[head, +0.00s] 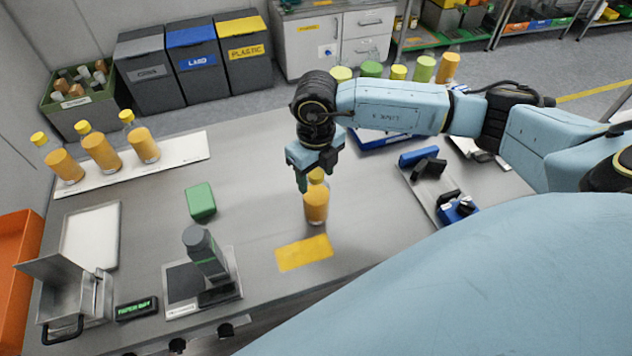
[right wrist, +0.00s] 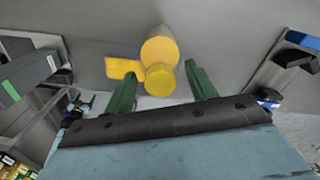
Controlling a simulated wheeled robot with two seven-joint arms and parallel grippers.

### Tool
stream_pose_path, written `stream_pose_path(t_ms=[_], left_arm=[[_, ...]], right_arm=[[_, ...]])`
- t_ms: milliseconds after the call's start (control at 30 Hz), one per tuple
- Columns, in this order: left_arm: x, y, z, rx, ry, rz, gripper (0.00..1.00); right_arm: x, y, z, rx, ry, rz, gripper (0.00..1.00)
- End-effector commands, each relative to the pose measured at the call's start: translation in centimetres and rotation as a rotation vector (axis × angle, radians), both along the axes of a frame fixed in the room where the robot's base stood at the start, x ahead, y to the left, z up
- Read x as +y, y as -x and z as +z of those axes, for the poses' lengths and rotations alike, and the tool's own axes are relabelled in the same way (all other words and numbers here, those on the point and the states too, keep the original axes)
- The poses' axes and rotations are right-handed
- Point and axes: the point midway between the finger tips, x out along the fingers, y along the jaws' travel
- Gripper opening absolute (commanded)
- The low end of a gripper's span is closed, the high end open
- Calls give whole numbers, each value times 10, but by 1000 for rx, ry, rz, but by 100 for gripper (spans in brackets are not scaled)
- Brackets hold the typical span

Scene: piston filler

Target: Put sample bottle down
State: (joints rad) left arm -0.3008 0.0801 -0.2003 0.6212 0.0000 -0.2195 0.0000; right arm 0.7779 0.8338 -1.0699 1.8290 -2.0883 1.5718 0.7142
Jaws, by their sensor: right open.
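The sample bottle (head: 316,204), filled orange with a yellow cap, stands upright on the grey table just behind a yellow mat (head: 304,252). My right gripper (head: 312,178) is above and around its cap, coming down from above. In the right wrist view the bottle (right wrist: 159,50) with its yellow cap shows between the two green fingers of the gripper (right wrist: 162,90). The fingers are apart, with a gap on each side of the cap. The yellow mat (right wrist: 120,68) lies beside the bottle there. My left gripper is not in view.
Three similar orange bottles (head: 101,152) stand on a white strip at the left. A tray with blue and black items (head: 430,190) is at right.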

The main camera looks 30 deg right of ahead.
Motion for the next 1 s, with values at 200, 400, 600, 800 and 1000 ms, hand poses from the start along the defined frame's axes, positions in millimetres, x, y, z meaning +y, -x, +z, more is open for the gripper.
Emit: stream_pose_path(t_ms=[200,400,600,800,1000], left_arm=[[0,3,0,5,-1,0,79],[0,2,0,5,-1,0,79],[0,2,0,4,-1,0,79],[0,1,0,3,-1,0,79],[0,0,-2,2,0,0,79]], right_arm=[[0,0,0,0,0,0,40],[0,0,1,0,0,0,14],[0,0,0,1,0,0,0],[0,0,0,0,0,0,0],[0,-1,10,-3,1,0,0]])
